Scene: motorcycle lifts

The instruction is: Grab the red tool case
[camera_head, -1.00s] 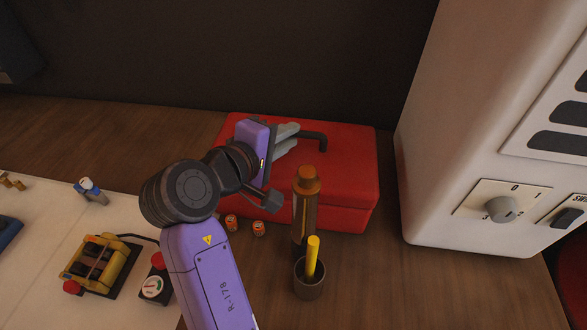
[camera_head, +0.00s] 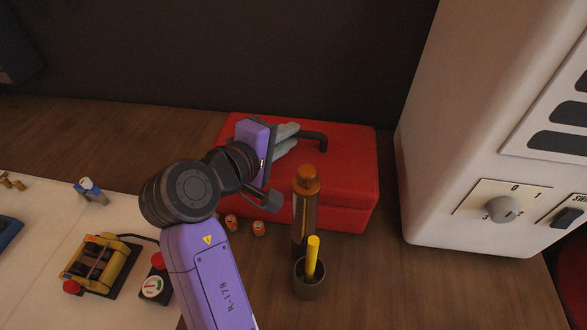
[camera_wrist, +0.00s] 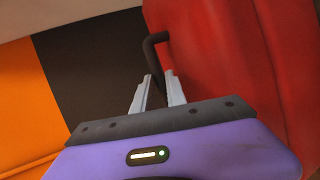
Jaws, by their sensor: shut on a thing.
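The red tool case (camera_head: 349,161) lies on the wooden counter against the dark back wall, with a dark handle (camera_head: 314,140) on its top. My gripper (camera_head: 295,138) is over the top of the case, its grey fingers shut on the handle. In the wrist view my fingers (camera_wrist: 158,92) are on either side of the dark handle (camera_wrist: 150,50), and the red case (camera_wrist: 215,60) fills the right side. The case rests on the counter. The part of the handle between the fingers is mostly hidden.
An orange-capped bottle (camera_head: 306,205) and a small cup (camera_head: 309,284) holding a yellow stick stand close in front of the case. Two small orange cans (camera_head: 258,228) sit beside them. A large white machine (camera_head: 450,130) stands at right. A yellow device (camera_head: 98,262) is at left.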

